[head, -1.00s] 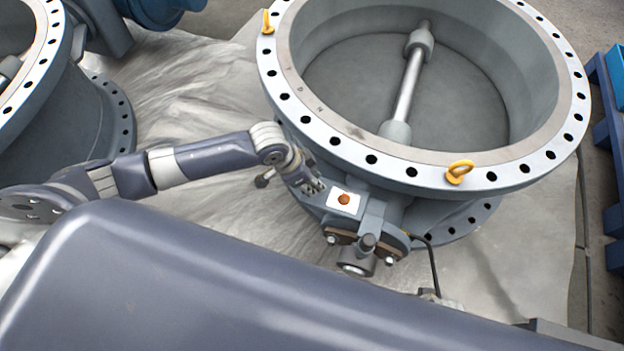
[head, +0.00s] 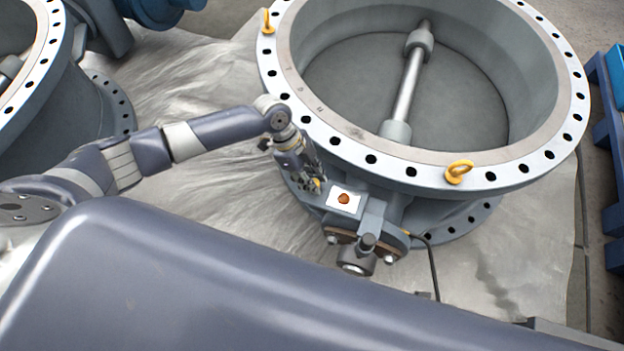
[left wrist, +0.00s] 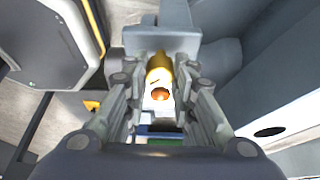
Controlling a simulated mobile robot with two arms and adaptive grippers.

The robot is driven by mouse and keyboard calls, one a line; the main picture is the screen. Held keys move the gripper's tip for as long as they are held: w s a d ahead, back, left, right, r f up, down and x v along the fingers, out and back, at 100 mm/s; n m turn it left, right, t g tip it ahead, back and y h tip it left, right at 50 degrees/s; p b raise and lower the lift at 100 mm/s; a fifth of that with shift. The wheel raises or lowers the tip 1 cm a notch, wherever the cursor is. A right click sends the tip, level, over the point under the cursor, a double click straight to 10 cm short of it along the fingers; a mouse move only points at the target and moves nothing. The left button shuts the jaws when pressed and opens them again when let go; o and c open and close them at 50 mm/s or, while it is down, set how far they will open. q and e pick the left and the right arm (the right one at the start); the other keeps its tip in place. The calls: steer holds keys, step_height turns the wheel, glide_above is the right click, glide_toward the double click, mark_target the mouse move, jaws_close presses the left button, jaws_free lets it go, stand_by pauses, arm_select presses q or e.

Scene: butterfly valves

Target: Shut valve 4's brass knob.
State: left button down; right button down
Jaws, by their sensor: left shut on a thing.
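The valve (head: 430,170) is a large grey flanged ring with a disc and shaft inside; no number is readable on it. My left gripper (head: 316,185) reaches down beside its near flange, left of a white plate (head: 343,200) with an orange round spot. In the left wrist view, the brass knob (left wrist: 158,68) lies between the two fingers of my left gripper (left wrist: 158,80), which is shut on it. The fingers hide most of the knob in the head view. The white plate with its orange spot also shows in the wrist view (left wrist: 160,95). My right gripper is out of view.
Yellow lifting eyes (head: 459,171) stand on the flange. A dark actuator part (head: 357,258) juts from the valve's near side, with a cable (head: 434,270) beside it. Another valve (head: 60,110) stands at left. A blue pallet (head: 606,150) is at right.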

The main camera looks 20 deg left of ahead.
arm_select(q)
steer(key=m+g+b, duration=0.1)
steer(key=m, duration=0.2)
steer(key=m+g+y+b, duration=0.1)
steer(key=m, duration=0.2)
steer(key=shift+w+d+f+m+b, duration=0.1)
steer(key=shift+w+m+b, duration=0.05)
steer(key=shift+m+b, duration=0.15)
steer(key=shift+m+g+y, duration=0.3)
steer(key=shift+m+g, duration=0.1)
steer(key=shift+m, duration=0.4)
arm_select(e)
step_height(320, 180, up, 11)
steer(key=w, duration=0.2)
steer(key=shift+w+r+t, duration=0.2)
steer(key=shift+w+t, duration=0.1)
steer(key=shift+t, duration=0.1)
arm_select(q)
steer(key=c, duration=1.3)
jaws_free()
steer(key=shift+c, duration=0.2)
steer(key=v, duration=1.2)
